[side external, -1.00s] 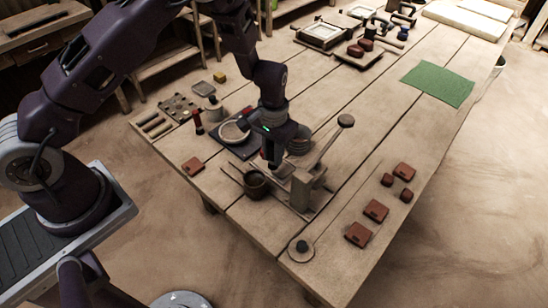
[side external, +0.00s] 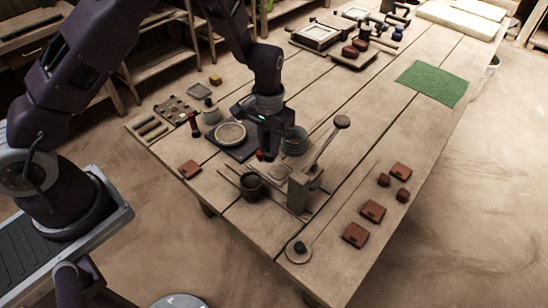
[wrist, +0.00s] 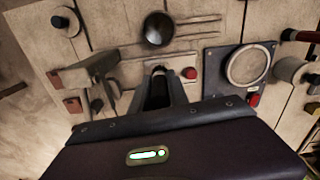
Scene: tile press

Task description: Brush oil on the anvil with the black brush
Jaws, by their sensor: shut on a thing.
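My gripper (side external: 264,153) is shut above the table, just behind the press, on the side towards the round dish. In the wrist view its fingers (wrist: 157,92) close on a dark, narrow thing with a pale tip, which looks like the black brush (wrist: 158,72); most of it is hidden. The press (side external: 303,188) has a raised lever with a round knob. Its flat, pale anvil (side external: 270,172) lies low beside the post. The dark round oil pot (side external: 252,187) stands left of the anvil, and it also shows in the wrist view (wrist: 158,29).
A round pale dish (side external: 230,134) sits on a dark board behind the pot. A red-handled tool (side external: 193,122) stands left of it. Red-brown tiles (side external: 373,210) lie to the right of the press. The table is clear towards the green mat (side external: 432,83).

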